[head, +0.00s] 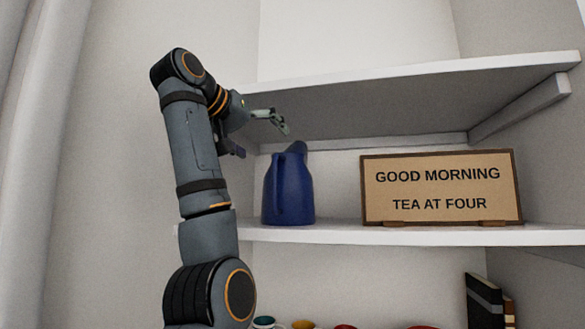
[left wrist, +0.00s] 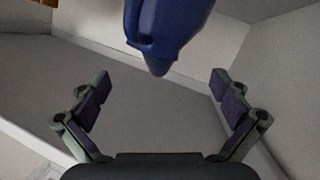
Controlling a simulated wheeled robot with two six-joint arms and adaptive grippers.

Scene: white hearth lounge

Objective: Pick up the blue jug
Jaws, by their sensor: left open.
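The blue jug (head: 289,190) stands upright on the middle shelf, left of the sign, its dark top tilting up to the right. My left gripper (head: 272,120) is above the jug and slightly left of its top, under the upper shelf, open and empty. In the left wrist view the jug (left wrist: 172,25) appears upside down at the top centre, partly cut off by the frame. The open fingers of my left gripper (left wrist: 162,78) are spread to either side, with no finger touching the jug. My right gripper is not in view.
The middle shelf (head: 340,235) holds a sign (head: 441,188) reading "GOOD MORNING TEA AT FOUR" close right of the jug. The upper shelf (head: 420,90) hangs low above my gripper. Below are dark books (head: 484,300) and several cups, partly cut off.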

